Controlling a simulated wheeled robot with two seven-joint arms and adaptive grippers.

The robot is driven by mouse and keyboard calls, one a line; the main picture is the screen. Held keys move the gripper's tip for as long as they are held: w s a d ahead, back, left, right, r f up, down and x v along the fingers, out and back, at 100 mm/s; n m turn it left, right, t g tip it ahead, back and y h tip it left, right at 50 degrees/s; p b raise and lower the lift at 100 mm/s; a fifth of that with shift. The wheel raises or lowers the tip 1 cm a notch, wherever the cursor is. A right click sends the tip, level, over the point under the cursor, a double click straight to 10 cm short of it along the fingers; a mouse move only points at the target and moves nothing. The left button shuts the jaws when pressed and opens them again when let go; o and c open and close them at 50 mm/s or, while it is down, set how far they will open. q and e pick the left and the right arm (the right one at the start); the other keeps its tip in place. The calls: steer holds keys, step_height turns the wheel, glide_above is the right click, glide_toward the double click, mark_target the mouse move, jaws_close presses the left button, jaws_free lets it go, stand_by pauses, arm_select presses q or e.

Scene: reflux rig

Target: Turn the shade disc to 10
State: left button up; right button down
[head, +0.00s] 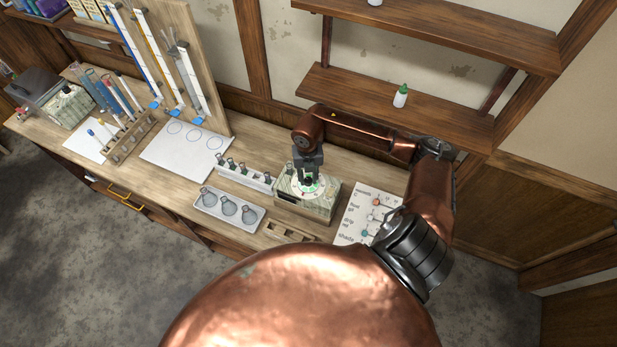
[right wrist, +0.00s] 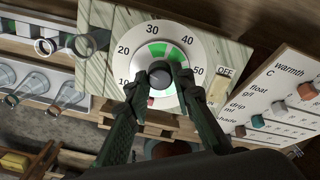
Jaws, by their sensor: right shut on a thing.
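A round white dial disc (right wrist: 143,40) with numbers from 10 to 50 is set in a pale green-streaked box (head: 322,205). It has green patches around a black centre knob (right wrist: 160,74). A small red mark shows just below the knob, partly hidden by the left finger. My right gripper (head: 308,178) comes down over the dial from above. In the right wrist view its two fingers (right wrist: 158,80) are shut on the black knob, one on each side. The 10 is at the dial's left, close to the left finger. My left gripper is not in view.
A switch marked OFF (right wrist: 219,88) is right of the dial. A white board (head: 357,213) with coloured knobs and labels stands beside the box. A flask tray (head: 229,225) and a vial rack (head: 233,174) are to the left. Shelves (head: 440,110) hang behind.

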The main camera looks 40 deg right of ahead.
steer(key=shift+d+f, duration=0.1)
steer(key=shift+n+b, duration=0.7)
steer(key=shift+b, duration=0.2)
steer(key=n+b, duration=0.6)
steer(key=b, duration=0.2)
steer(key=shift+f, duration=0.1)
steer(key=shift+n+b, duration=1.1)
steer(key=shift+n, duration=0.2)
steer(key=shift+r, duration=0.2)
steer(key=c, duration=1.7)
jaws_free()
steer(key=shift+w, duration=0.1)
